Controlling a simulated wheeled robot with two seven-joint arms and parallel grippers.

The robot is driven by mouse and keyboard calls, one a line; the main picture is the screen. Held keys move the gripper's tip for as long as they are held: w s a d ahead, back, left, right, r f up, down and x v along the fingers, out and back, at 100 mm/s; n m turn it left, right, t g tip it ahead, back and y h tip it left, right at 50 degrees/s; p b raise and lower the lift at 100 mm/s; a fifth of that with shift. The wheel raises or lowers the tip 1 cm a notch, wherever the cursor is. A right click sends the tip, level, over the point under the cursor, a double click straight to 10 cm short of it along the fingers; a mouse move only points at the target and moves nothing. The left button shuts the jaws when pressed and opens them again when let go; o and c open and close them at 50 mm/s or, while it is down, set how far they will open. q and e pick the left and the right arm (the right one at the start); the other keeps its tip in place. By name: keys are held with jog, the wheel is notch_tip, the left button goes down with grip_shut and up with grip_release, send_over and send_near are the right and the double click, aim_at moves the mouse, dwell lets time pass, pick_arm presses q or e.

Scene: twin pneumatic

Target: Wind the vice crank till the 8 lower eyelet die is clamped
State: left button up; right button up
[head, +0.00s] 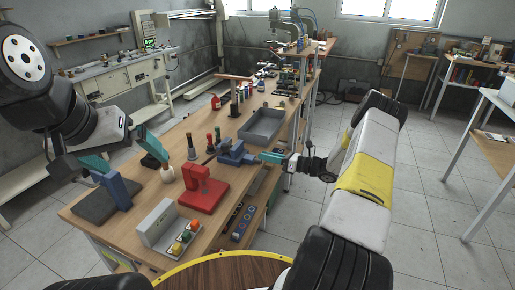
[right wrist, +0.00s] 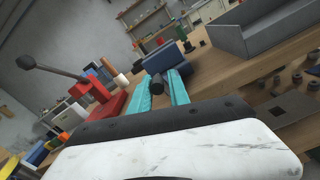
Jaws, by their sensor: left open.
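The blue vice (head: 236,153) stands at the right edge of the bench; in the right wrist view its blue body (right wrist: 165,57) is just beyond my fingers. A short dark cylinder (right wrist: 157,80), which looks like part of the crank, lies between my right gripper's teal fingers. My right gripper (head: 268,157) is at the vice's right side; its fingers are apart, but I cannot tell whether they press on the cylinder. My left gripper (head: 122,150) is open and empty above the bench's left side. I cannot make out the 8 lower eyelet die or whether the jaws touch it.
A red press (head: 204,190) stands in front of the vice and a grey tray (head: 262,127) behind it. A grey box (head: 158,224) with coloured knobs is at the near edge.

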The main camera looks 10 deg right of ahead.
jog(key=shift+o, duration=1.1)
jog(key=shift+s+f, duration=0.1)
jog(key=shift+f, duration=0.05)
jog(key=shift+d, duration=0.15)
jog(key=v, duration=0.7)
jog(key=shift+s+d, duration=0.15)
jog(key=shift+d, duration=0.05)
jog(key=shift+r, duration=0.2)
